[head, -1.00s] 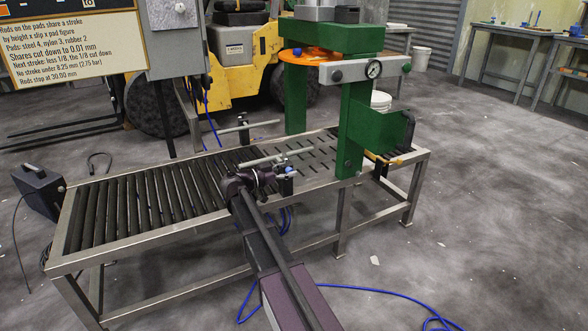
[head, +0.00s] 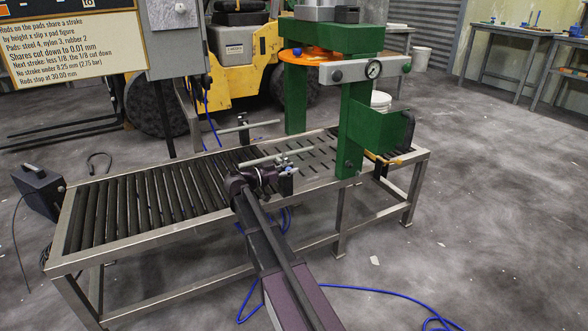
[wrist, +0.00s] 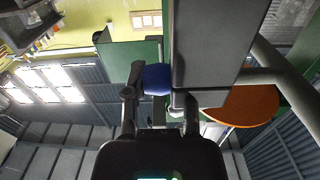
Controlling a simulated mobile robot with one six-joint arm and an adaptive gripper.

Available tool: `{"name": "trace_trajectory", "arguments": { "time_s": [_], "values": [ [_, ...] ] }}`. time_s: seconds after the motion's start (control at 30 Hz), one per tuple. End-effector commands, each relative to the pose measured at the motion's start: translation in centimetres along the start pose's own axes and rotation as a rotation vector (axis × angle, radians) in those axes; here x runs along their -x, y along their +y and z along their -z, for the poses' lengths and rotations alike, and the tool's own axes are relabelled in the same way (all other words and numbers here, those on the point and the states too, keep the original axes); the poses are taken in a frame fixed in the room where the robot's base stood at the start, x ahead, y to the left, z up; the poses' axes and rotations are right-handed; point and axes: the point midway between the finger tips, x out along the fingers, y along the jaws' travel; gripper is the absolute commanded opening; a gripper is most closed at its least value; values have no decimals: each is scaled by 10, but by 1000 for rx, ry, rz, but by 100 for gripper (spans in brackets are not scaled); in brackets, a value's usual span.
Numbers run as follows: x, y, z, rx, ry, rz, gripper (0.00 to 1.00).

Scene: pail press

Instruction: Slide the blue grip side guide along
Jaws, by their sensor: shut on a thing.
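The blue grip (wrist: 157,79) sits between the fingertips of my gripper (wrist: 160,95) in the wrist view. My gripper is shut on it. In the head view my gripper (head: 272,176) is at the near edge of the conveyor frame, beside the near side guide with its pale bar (head: 261,160). The blue grip is mostly hidden there by the gripper. A dark grey block (wrist: 205,45), apparently part of the guide, stands close beside the grip in the wrist view.
The roller conveyor (head: 75,262) runs left of the green press (head: 352,130), which has an orange disc (head: 300,56). A second guide bar (head: 247,127) is on the far side. A blue hose (head: 380,291) lies on the floor. The floor at right is largely clear.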

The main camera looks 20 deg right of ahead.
Motion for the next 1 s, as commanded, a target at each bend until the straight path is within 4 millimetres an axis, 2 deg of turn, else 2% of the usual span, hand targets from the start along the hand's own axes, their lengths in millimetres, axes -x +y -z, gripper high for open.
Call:
{"name": "trace_trajectory", "arguments": {
  "time_s": [0.2, 0.3, 0.63, 0.67, 0.73, 0.77, 1.0],
  "values": [
    [-1, -34, 0, 0, 1, 0, 0],
    [-1, -44, 0, 0, 1, 0, 0],
    [-1, -44, 0, 0, 1, 0, 0],
    [-1, -44, 0, 0, 1, 0, 44],
    [-1, -44, 0, 0, 1, 0, 64],
    [-1, -44, 0, 0, 1, 0, 70],
    [0, -44, 0, 0, 1, 0, 70]
  ]
}}
